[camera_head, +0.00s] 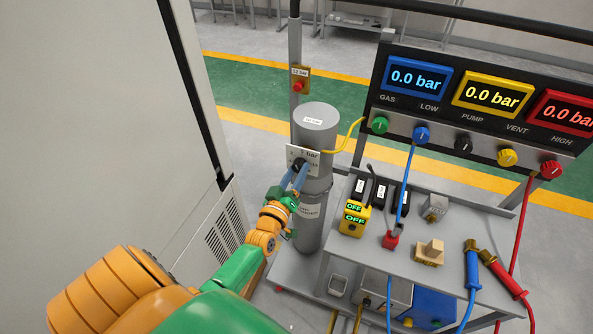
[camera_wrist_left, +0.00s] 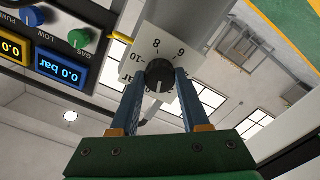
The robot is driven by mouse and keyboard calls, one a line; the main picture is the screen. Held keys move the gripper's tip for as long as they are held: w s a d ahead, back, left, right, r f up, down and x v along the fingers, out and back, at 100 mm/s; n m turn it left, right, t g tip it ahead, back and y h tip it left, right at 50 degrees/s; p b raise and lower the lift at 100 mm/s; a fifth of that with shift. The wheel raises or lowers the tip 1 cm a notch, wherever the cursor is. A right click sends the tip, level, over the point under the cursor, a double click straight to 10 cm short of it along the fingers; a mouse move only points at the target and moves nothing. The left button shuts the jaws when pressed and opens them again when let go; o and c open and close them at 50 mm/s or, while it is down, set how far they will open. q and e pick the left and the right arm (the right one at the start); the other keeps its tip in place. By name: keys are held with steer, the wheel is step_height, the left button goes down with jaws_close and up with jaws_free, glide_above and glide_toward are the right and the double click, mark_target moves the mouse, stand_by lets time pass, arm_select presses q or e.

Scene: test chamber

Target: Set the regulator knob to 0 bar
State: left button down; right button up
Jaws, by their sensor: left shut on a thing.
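The regulator knob (camera_wrist_left: 159,77) is round and black, in front of a white dial plate (camera_wrist_left: 146,47) with numbers; 6, 8 and 10 are readable in the left wrist view. A light pointer line on the knob points down in that view, toward numbers partly hidden by the fingers. In the head view the dial plate (camera_head: 293,155) is fixed to the grey cylinder (camera_head: 316,128). My left gripper (camera_wrist_left: 158,87) has its blue fingers on both sides of the knob, shut on it. It also shows in the head view (camera_head: 298,170). My right gripper is not in view.
A panel (camera_head: 447,112) with displays reading 0.0 bar and coloured knobs stands right of the cylinder. A grey bench (camera_head: 350,262) below carries a yellow OFF device (camera_head: 355,219) and blue and red hoses. A large light cabinet (camera_head: 110,110) stands left of my arm.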

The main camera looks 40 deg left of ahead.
arm_select(q)
steer(key=shift+m, duration=1.8)
steer(key=shift+m+p, duration=0.3)
steer(key=shift+c, duration=1.9)
jaws_free()
steer(key=shift+s, duration=0.1)
steer(key=v, duration=0.7)
steer(key=shift+f, duration=0.1)
